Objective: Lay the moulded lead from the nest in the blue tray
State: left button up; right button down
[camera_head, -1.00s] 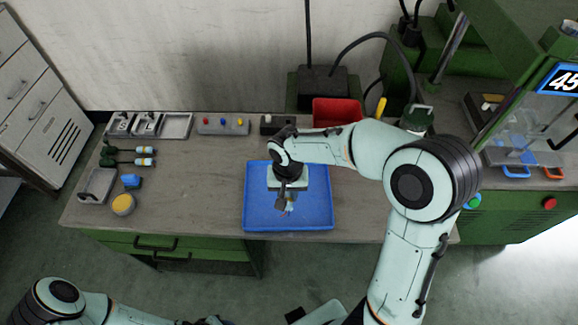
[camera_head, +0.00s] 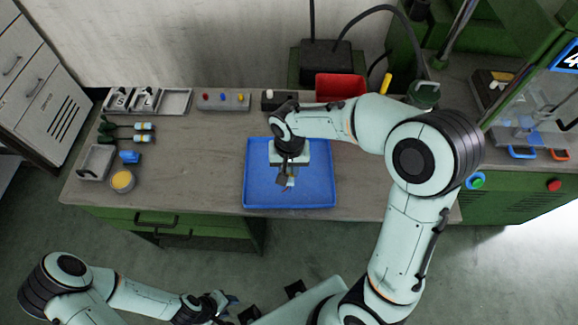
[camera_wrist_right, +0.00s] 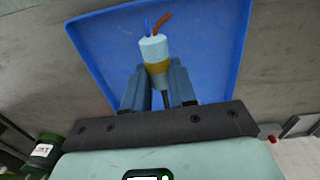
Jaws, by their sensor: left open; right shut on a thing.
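The blue tray (camera_head: 318,190) lies on the workbench, and it fills much of the right wrist view (camera_wrist_right: 215,50). My right gripper (camera_head: 288,183) is over the tray, shut on the moulded lead. In the right wrist view the lead (camera_wrist_right: 154,50) shows as a pale cylinder with a tan band and blue and red-brown wire ends, between the fingers (camera_wrist_right: 158,88). Its far end is hidden by the gripper. I cannot tell whether the lead touches the tray floor. My left gripper (camera_head: 228,302) is open and empty, low in front of the bench. The nest is not clearly in view.
A red bin (camera_head: 341,86) stands behind the tray. Screwdrivers (camera_head: 128,132), grey trays (camera_head: 97,162), a blue block (camera_head: 130,157) and a yellow-topped pot (camera_head: 122,181) are at the left. The bench between pot and tray is clear. A green press (camera_head: 530,130) stands at the right.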

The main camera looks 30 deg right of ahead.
jog(key=shift+f+b, duration=1.3)
jog(key=shift+f, duration=0.95)
pick_arm(q)
jog(key=s+f+b, duration=0.2)
jog(key=s+f, duration=0.1)
jog(key=f, duration=0.3)
jog(key=shift+s+f+b, duration=0.2)
jog(key=shift+f+b, duration=0.15)
jog(key=shift+b, duration=0.05)
pick_arm(e)
jog(key=shift+f, duration=1.95)
jog(key=c, duration=0.8)
grip_release()
jog(key=shift+r, duration=0.15)
notch_tip(320, 180, up, 13)
jog(key=shift+r+p, duration=0.1)
jog(key=shift+p, duration=0.75)
pick_arm(q)
jog(key=shift+w+r, duration=0.35)
jog(key=shift+r, duration=0.55)
